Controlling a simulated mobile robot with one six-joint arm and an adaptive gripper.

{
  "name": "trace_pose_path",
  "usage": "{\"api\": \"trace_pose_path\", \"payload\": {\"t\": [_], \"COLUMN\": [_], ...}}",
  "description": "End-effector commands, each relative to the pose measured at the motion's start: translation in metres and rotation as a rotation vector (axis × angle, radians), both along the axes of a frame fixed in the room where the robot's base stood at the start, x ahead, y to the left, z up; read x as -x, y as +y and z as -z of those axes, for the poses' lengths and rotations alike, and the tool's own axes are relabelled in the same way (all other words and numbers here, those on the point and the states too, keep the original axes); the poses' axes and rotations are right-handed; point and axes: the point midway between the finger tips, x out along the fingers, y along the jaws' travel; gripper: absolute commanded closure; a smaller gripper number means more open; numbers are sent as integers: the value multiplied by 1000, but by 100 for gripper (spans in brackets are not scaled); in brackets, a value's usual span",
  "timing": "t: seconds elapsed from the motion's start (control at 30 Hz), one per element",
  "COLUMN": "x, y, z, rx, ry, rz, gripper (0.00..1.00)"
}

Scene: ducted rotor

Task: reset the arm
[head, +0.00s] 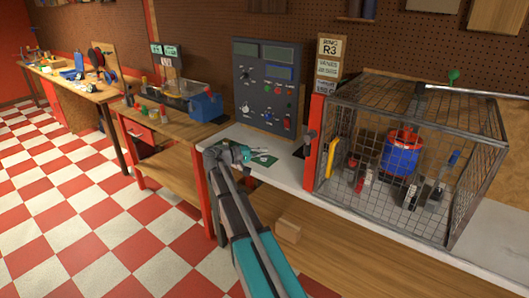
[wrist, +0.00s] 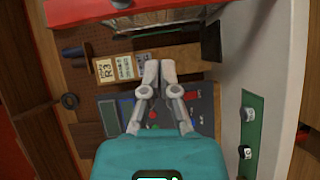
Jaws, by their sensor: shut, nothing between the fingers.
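My gripper (wrist: 159,72) shows in the wrist view with its two grey fingertips close together and nothing between them. It is shut and empty. In the head view my teal and grey arm rises from the bottom middle. My gripper (head: 258,156) is small there, above the white bench top (head: 232,131) in front of the grey control panel (head: 268,86). In the wrist view the panel (wrist: 203,105) lies behind the fingers, seen sideways. I cannot tell the exact gap between gripper and bench.
A wire cage (head: 478,112) with a red post (head: 320,140) stands right of my gripper. It encloses a blue and red drum (head: 402,152) and several small fixtures. A wooden bench (head: 150,118) with a blue box (head: 206,107) is left. The checkered floor (head: 100,215) is clear.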

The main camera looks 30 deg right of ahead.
Motion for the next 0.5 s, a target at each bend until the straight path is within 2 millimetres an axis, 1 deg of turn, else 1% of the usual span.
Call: {"api": "trace_pose_path", "payload": {"t": [0.33, 0.5], "x": [1, 8], "y": [0, 6], "z": [1, 9], "rx": [-3, -50], "ry": [-1, -5], "rz": [-1, -8], "gripper": [100, 100]}}
